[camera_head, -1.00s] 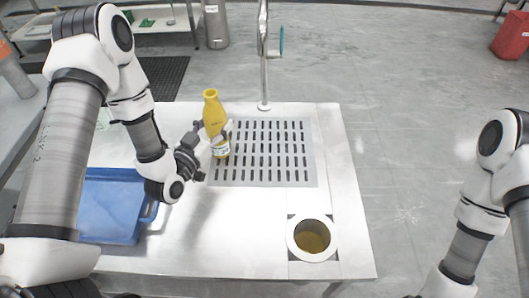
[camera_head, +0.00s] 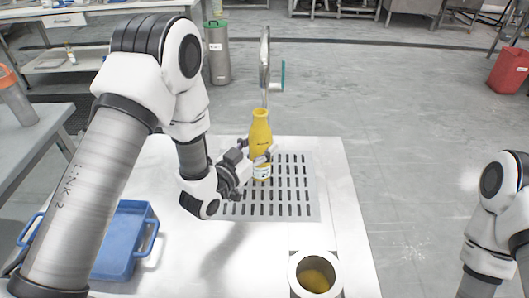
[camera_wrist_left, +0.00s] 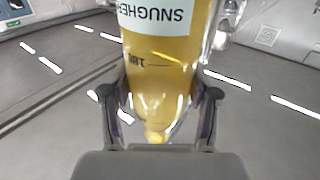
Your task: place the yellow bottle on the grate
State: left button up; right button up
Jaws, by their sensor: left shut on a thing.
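The yellow bottle (camera_head: 260,135) is upright in the head view, with a white label low on its body. My left gripper (camera_head: 262,156) is shut on it from the left. In the left wrist view the bottle (camera_wrist_left: 160,65) fills the middle between the two fingers (camera_wrist_left: 160,110), its lettering upside down. The slotted grey grate (camera_head: 300,209) is set in the white table. The bottle appears over the grate's upper left part; whether its base touches is unclear. My right gripper is out of view; only part of that arm shows at the right.
A blue tray (camera_head: 150,222) lies at the left of the table (camera_head: 345,195). A round container (camera_head: 294,275) with yellowish content is at the front right. The grate's right side is clear.

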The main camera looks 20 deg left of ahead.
pick_arm(q)
jog(key=shift+w+d+f, duration=0.15)
jog(key=shift+w+f, duration=0.05)
jog(key=shift+f, duration=0.4)
jog(key=shift+w+d+f, duration=0.1)
jog(key=shift+w+f, duration=0.1)
jog(key=shift+f, duration=0.45)
jog(key=shift+w+d+f, duration=0.15)
jog(key=shift+w+f, duration=0.05)
jog(key=shift+f, duration=0.4)
jog(key=o, duration=1.4)
jog(key=shift+f, duration=0.1)
jog(key=shift+r, duration=0.25)
jog(key=b+v, duration=0.1)
jog(key=v, duration=1.1)
jog(key=shift+s, duration=0.1)
